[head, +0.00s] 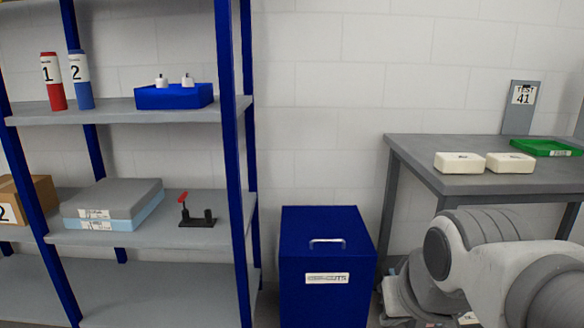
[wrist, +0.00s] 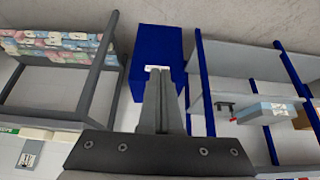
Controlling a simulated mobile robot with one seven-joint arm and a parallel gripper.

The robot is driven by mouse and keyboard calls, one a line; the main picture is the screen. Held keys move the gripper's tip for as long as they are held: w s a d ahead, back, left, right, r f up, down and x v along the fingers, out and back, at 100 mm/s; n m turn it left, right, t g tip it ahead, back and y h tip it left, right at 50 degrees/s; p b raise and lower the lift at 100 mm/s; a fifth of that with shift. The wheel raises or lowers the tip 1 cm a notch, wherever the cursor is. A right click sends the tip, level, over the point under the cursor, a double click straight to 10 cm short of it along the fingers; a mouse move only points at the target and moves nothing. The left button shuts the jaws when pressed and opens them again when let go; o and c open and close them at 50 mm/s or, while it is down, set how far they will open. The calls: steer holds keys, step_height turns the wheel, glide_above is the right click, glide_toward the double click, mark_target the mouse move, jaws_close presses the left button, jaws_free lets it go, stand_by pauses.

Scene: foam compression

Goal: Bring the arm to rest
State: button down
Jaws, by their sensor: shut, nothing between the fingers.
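My gripper (wrist: 158,78) shows in the wrist view with its two fingers together and nothing between them. It points toward the blue bin (wrist: 152,45), which lies beyond the fingertips; the gap to it is hard to judge. The gripper is outside the head view. There, pale links of my arm (head: 480,255) are bent at the lower right, in front of the grey table (head: 420,165). The blue bin (head: 328,235) with a handle and label stands between the shelf and the table.
A blue-posted shelf (head: 150,232) at left holds a foam stack (head: 112,200), a red-handled clamp (head: 190,212), a blue holder (head: 174,96) and red and blue cylinders. Two cream blocks (head: 485,162) and a green tray (head: 546,148) lie on the table. Multicoloured foam (wrist: 60,48) shows beneath the table.

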steer(key=s+f, duration=0.1)
steer(key=s, duration=0.4)
step_height(320, 180, up, 28)
steer(key=p, duration=2.8)
steer(key=shift+p, duration=0.3)
steer(key=shift+d, duration=0.2)
